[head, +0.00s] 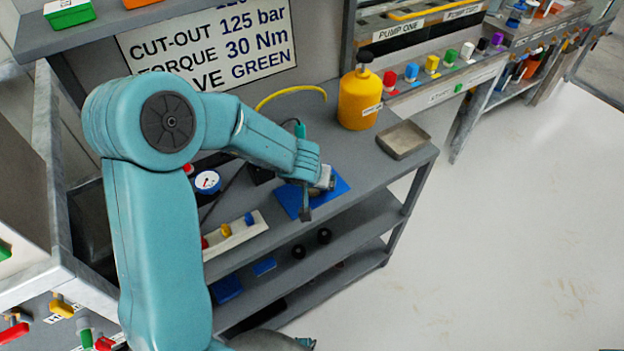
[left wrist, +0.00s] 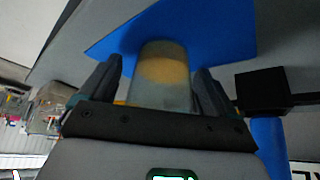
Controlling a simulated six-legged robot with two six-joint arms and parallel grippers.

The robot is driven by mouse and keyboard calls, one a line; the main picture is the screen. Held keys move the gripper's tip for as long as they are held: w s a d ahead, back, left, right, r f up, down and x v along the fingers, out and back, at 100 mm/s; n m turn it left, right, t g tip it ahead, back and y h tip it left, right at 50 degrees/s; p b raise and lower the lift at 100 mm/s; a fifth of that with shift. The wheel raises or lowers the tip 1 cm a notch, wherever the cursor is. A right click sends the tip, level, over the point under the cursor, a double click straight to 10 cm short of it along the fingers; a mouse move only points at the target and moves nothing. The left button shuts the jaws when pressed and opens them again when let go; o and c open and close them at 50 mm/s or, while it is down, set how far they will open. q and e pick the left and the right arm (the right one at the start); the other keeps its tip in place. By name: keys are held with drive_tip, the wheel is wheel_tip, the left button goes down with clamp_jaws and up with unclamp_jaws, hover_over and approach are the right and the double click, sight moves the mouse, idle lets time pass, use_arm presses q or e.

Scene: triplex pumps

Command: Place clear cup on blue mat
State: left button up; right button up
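The clear cup (left wrist: 160,82) stands on or just over the blue mat (left wrist: 225,35) in the left wrist view, with a tan patch showing through it. My left gripper (left wrist: 158,85) has one finger on each side of the cup, and a narrow gap seems to show beside it. In the head view, the left gripper (head: 319,195) is low over the blue mat (head: 338,186) on the grey bench top. There the gripper mostly hides the cup. My right gripper is not in view.
A yellow bottle (head: 360,98) and a shallow grey tray (head: 404,139) stand at the bench's right end. A round gauge (head: 207,181) and a white strip with coloured pegs (head: 234,233) lie left of the mat. Open floor is to the right.

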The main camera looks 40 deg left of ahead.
use_arm(q)
drive_tip(key=shift+r, duration=0.25)
drive_tip(key=p+v, duration=0.7)
drive_tip(key=v, duration=0.5)
drive_tip(key=shift+s, duration=0.1)
